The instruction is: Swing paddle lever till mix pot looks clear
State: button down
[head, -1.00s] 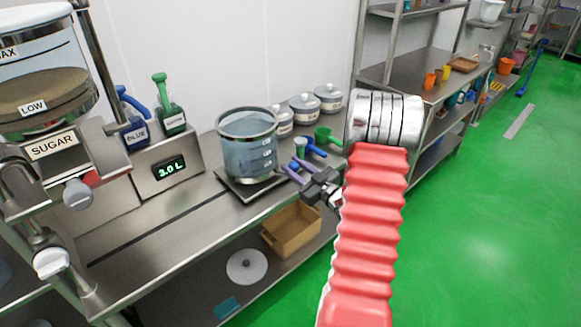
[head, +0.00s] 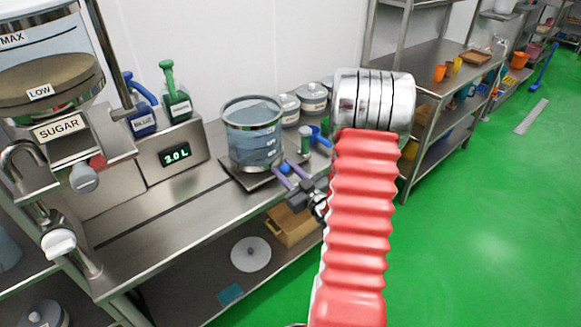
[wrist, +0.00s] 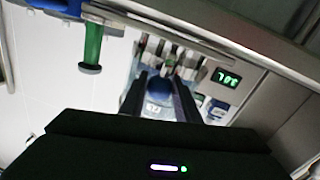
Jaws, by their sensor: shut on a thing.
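The mix pot (head: 253,150) is a clear, steel-rimmed vessel with bluish-grey liquid and white level labels. It stands upright on a dark square plate (head: 232,177) on the steel bench. My gripper (head: 286,169) is just right of the pot, its two fingers shut on a small blue knob (wrist: 160,90). The knob shows between the fingers in the wrist view. The lever's arm and the paddle cannot be made out. Fine detail in the liquid is too small to tell.
Lidded tins (head: 312,97) stand behind. A cardboard box (head: 291,225) and white disc (head: 251,254) are below.

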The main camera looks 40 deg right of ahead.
jog(key=shift+w+a, duration=0.1)
jog(key=shift+a, duration=0.2)
jog(key=c, duration=1.4)
grip_release()
jog(key=shift+o, duration=0.2)
